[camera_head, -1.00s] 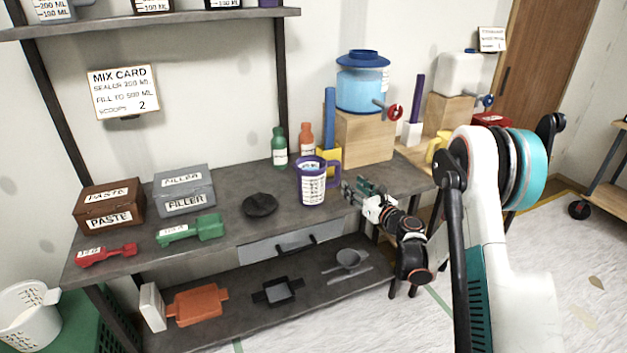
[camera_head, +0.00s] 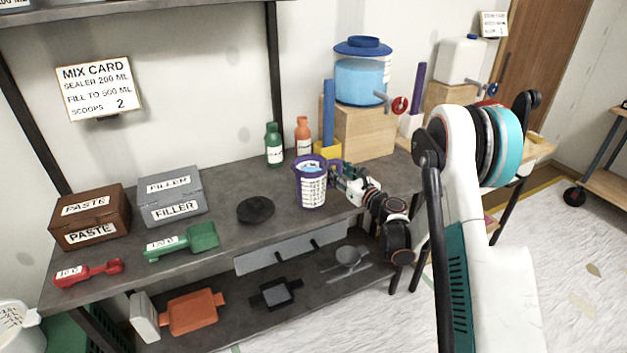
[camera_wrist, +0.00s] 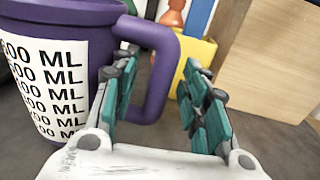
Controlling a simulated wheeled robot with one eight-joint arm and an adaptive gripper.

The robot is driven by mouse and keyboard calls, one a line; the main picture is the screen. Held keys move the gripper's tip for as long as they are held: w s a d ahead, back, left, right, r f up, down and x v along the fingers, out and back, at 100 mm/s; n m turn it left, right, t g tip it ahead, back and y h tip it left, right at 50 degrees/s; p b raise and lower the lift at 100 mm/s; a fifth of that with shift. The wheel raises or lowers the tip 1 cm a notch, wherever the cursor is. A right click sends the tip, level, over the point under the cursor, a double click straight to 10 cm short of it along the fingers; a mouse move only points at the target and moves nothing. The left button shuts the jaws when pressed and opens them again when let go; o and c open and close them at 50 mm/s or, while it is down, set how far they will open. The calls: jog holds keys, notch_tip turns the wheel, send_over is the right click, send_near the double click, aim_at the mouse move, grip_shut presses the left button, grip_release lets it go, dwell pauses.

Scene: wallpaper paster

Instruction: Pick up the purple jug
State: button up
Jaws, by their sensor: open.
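The purple jug (camera_head: 311,184) stands upright on the grey workbench (camera_head: 225,228), with a white scale label on its side. In the wrist view the jug (camera_wrist: 92,60) fills the left, and its handle (camera_wrist: 165,75) points right toward my gripper. My gripper (camera_head: 340,178) is open at the jug's right side. In the wrist view its teal finger pads (camera_wrist: 160,100) stand apart, with the lower part of the handle near the left finger. I cannot tell whether the pads touch it.
A green bottle (camera_head: 273,146) and an orange bottle (camera_head: 303,137) stand behind the jug. A yellow holder (camera_head: 328,150) and a wooden block (camera_head: 365,130) under a blue dispenser (camera_head: 360,82) are close behind my gripper. A black disc (camera_head: 255,210) lies to the left.

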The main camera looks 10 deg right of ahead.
grip_shut()
jog(key=shift+r, duration=0.1)
